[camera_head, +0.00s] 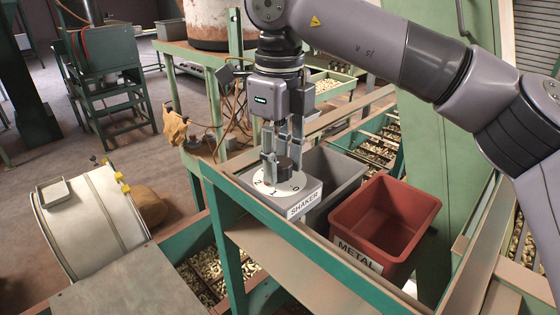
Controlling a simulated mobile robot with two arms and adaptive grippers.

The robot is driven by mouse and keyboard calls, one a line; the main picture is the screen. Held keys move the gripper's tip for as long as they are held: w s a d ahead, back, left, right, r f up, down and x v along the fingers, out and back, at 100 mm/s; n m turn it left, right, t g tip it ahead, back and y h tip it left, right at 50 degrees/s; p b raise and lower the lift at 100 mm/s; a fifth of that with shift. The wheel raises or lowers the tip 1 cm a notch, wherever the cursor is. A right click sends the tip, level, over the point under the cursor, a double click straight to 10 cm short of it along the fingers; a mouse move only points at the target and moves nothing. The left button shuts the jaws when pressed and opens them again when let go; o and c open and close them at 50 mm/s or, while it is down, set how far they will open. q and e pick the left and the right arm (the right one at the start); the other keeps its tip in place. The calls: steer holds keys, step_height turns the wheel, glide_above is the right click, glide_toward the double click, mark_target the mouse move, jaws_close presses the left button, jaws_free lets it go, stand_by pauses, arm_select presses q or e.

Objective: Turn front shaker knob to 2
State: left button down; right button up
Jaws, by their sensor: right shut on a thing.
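The shaker knob (284,165) is a dark round knob on a white dial plate (286,186) with numbers, of which 2, 1 and 0 show. The dial sits on top of a grey box (295,207) labelled SHAKER, at the corner of a green frame. My right gripper (282,158) points straight down over the dial and is shut on the knob, a finger on each side. The fingers partly hide the knob, and I cannot tell which number it points to. My left gripper is not in view.
A red bin (398,215) labelled METAL and a grey bin (334,180) stand right beside the shaker box. Green framing (225,235) surrounds them. Trays of nuts (208,268) lie below and behind.

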mark_target(279, 161)
steer(key=m+b, duration=0.1)
steer(key=m, duration=0.3)
steer(key=shift+r+m, duration=0.1)
steer(key=shift+m, duration=0.2)
stand_by(0.3)
steer(key=o, duration=1.1)
steer(key=shift+o, duration=0.2)
step_height(279, 161, up, 12)
